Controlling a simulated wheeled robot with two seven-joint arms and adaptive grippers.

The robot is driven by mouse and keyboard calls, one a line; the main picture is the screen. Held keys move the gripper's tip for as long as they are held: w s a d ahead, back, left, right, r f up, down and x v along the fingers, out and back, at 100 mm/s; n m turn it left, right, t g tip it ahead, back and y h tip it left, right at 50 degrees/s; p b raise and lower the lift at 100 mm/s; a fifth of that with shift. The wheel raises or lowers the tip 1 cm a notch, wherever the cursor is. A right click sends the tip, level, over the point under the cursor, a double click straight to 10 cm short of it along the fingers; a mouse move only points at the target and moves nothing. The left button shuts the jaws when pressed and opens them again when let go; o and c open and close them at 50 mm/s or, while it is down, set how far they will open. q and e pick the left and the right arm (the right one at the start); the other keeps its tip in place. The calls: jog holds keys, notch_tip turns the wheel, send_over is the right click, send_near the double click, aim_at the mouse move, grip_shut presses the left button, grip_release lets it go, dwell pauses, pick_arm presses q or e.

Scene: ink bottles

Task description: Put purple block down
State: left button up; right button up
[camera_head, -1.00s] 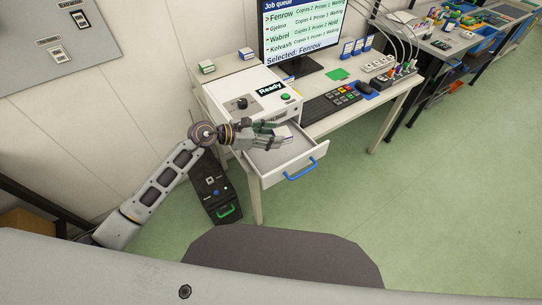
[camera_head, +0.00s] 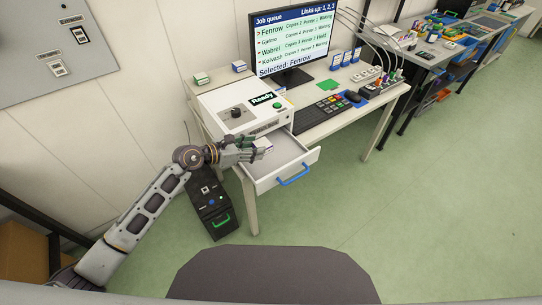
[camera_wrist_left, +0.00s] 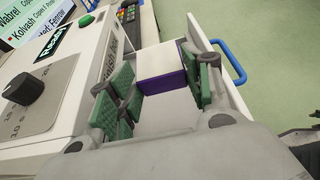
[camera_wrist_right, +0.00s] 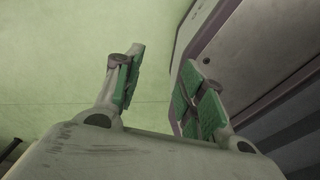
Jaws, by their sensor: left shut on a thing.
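The purple block (camera_wrist_left: 168,80) has purple sides and a white top face. It is between the fingers of my left gripper (camera_wrist_left: 155,85), which is shut on it. In the head view my left gripper (camera_head: 252,149) is at the open white drawer (camera_head: 289,168), and the block (camera_head: 263,143) shows as a small pale shape at the fingertips. Whether the block touches the drawer floor I cannot tell. My right gripper (camera_wrist_right: 160,85) is open and empty in the right wrist view, and out of sight in the head view.
A monitor (camera_head: 290,42), a keyboard (camera_head: 322,112) and small boxes stand on the desk. A black case (camera_head: 213,208) stands on the floor. Green floor is clear at right.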

pick_arm(q)
jog(key=shift+r, duration=0.15)
send_over(255, 171)
notch_tip(255, 171, down, 5)
jog(key=shift+f, duration=0.15)
jog(key=shift+w+f, duration=0.1)
jog(key=shift+f, duration=0.45)
jog(key=shift+f+b, duration=0.3)
jog(key=shift+f, duration=0.2)
notch_tip(255, 171, down, 2)
jog(key=shift+f, duration=0.35)
jog(key=shift+f+b, duration=0.1)
jog(key=shift+b, duration=0.2)
jog(key=o, duration=1.1)
jog(key=shift+c, duration=0.2)
pick_arm(e)
jog(key=w, duration=0.2)
jog(key=shift+w+d+f+t, duration=0.1)
jog(key=shift+w+f+t, duration=0.2)
jog(key=shift+w+f, duration=0.1)
